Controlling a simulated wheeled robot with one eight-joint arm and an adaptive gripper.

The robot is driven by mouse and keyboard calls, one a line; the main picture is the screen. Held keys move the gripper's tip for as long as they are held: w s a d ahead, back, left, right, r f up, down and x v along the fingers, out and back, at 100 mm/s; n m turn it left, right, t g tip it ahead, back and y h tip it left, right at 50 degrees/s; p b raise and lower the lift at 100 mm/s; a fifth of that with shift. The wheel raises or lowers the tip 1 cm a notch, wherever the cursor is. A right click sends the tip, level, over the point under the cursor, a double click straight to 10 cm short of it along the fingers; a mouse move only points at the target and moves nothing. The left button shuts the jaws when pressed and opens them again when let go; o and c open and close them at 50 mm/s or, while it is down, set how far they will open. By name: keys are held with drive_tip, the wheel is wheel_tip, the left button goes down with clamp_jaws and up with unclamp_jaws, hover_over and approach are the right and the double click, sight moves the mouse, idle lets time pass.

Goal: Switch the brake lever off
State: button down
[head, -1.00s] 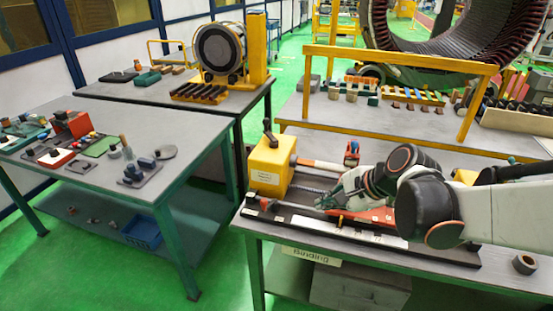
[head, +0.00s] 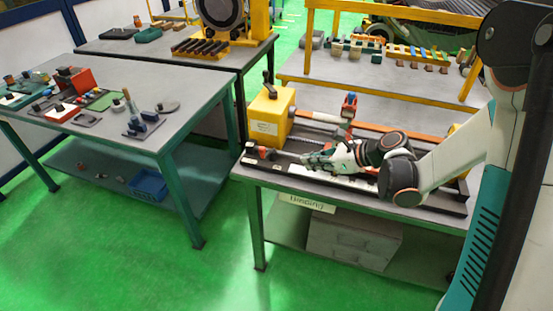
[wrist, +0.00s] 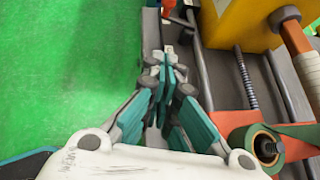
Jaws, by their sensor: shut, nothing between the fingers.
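A yellow box (head: 268,118) stands at the left end of the winding bench (head: 232,172). A dark upright lever (head: 268,84) rises from its top. A small red piece (head: 263,152) sits low in front of the box, by the bench's left edge. I cannot tell for sure which of these is the brake lever. My gripper (head: 303,158) is low over the front rail, to the right of the red piece and apart from it. In the wrist view its teal fingers (wrist: 167,62) are closed together and empty. The red piece (wrist: 169,5) is partly cut off beyond the fingertips.
A threaded rod (wrist: 246,82) and rails run along the bench beside my gripper. A green-and-orange round part (wrist: 262,146) is close on the right. A red-and-blue tool (head: 349,105) stands behind my wrist. A parts table (head: 205,95) is at left, with green floor between.

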sight(268, 154)
drive_tip(key=shift+a, duration=0.1)
drive_tip(key=b+x, duration=0.3)
drive_tip(key=x, duration=0.7)
drive_tip(key=shift+f, duration=0.1)
drive_tip(key=shift+w+a+r, duration=0.25)
drive_tip(key=shift+w+a, duration=0.05)
drive_tip(key=shift+a, duration=0.15)
drive_tip(key=shift+w+a+r, duration=0.25)
drive_tip(key=shift+a+r, duration=0.05)
drive_tip(key=shift+a, duration=0.15)
drive_tip(key=shift+w+a+r+b, duration=0.35)
drive_tip(key=shift+a+r+b, duration=0.05)
drive_tip(key=shift+a, duration=0.2)
drive_tip(key=shift+w+a, duration=0.1)
